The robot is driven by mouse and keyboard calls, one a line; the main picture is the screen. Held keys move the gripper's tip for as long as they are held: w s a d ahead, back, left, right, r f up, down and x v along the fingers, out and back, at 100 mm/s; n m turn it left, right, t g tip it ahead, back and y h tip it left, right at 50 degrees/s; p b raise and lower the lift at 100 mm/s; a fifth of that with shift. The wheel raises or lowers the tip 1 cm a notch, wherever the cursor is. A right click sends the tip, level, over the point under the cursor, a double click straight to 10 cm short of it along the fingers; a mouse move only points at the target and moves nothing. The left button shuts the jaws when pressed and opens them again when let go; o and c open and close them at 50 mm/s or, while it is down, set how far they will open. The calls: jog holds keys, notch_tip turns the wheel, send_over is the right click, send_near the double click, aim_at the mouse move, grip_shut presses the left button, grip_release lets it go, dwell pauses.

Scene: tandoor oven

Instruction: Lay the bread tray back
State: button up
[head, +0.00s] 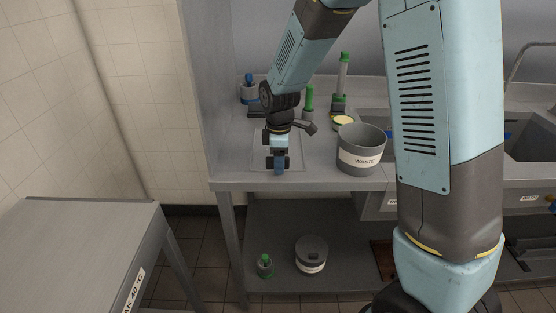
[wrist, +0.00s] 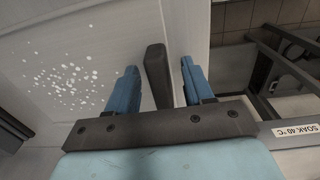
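A thin pale square panel, which looks like the bread tray (head: 258,158), lies flat on the left end of the steel counter in the head view. In the wrist view, a pale surface (wrist: 100,30) with white specks like flour fills the left side. My gripper (head: 278,168) points down over the panel. In the wrist view, my gripper (wrist: 159,66) has its two blue fingers apart, on either side of a dark upright bar (wrist: 156,75) that looks like a handle. Gaps show between bar and fingers. I cannot tell whether the bar belongs to the tray.
A grey WASTE bin (head: 361,150) stands just right of the panel. Green-topped bottles (head: 343,75) and a small yellow-filled bowl (head: 343,122) stand behind. A steel table (head: 80,235) labelled SOAK 40 °C is at left.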

notch_tip(320, 180, up, 12)
jog(key=s+d+r+m+t, duration=0.2)
jog(key=s+d+r+m, duration=0.7)
jog(key=d, duration=0.4)
jog(key=s+d+r+m+t, duration=0.1)
jog(key=s+d+m, duration=0.3)
jog(key=s, duration=0.3)
jog(key=s+d+r+m+t, duration=0.1)
jog(key=s+d+m+t, duration=0.1)
jog(key=s, duration=0.5)
jog(key=d+m, duration=0.1)
jog(key=m, duration=0.1)
jog(key=shift+s+d+r+m, duration=0.15)
jog(key=shift+d+r+m, duration=0.15)
jog(key=shift+d+r, duration=0.1)
